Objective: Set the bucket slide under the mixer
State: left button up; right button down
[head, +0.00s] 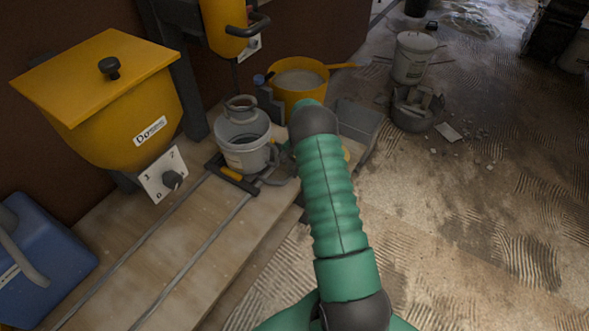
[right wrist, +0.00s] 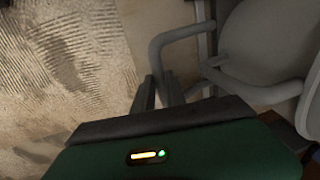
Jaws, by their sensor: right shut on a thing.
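The grey bucket (head: 236,155) stands upright on a dark slide (head: 214,163) with an orange grip, set on two metal rails along the wooden bench. The yellow mixer (head: 222,30) hangs just behind and above the bucket, with its thin shaft pointing down toward the bucket's back rim. My right gripper (head: 280,172) is at the bucket's right side, largely hidden by my green arm. In the right wrist view its fingers (right wrist: 158,92) are closed at a grey looped handle (right wrist: 183,34), which appears to belong to the bucket (right wrist: 262,45). My left gripper is out of view.
A yellow hopper (head: 120,115) with a dial stands left of the rails, and a blue container (head: 40,265) at lower left. A yellow tub (head: 298,80) is behind the bucket. The rails' near part is clear. Pails (head: 412,58) and rubble lie on the floor.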

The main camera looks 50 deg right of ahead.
jog(key=shift+d+r, duration=0.1)
jog(key=shift+d, duration=0.15)
jog(key=c, duration=1.7)
grip_release()
jog(key=shift+w, duration=0.1)
jog(key=shift+c, duration=0.2)
jog(key=o, duration=0.4)
jog(key=shift+d, duration=0.25)
jog(key=shift+f, duration=0.25)
jog(key=shift+a+r, duration=0.1)
jog(key=shift+r, duration=0.35)
jog(key=s+r, duration=0.1)
jog(key=r, duration=0.4)
jog(key=s+r+p, duration=0.1)
jog(key=r, duration=0.4)
jog(key=s+r, duration=0.1)
jog(key=r, duration=0.4)
jog(key=shift+s+d+r, duration=0.1)
jog(key=shift+d+r, duration=0.15)
jog(key=shift+d, duration=0.1)
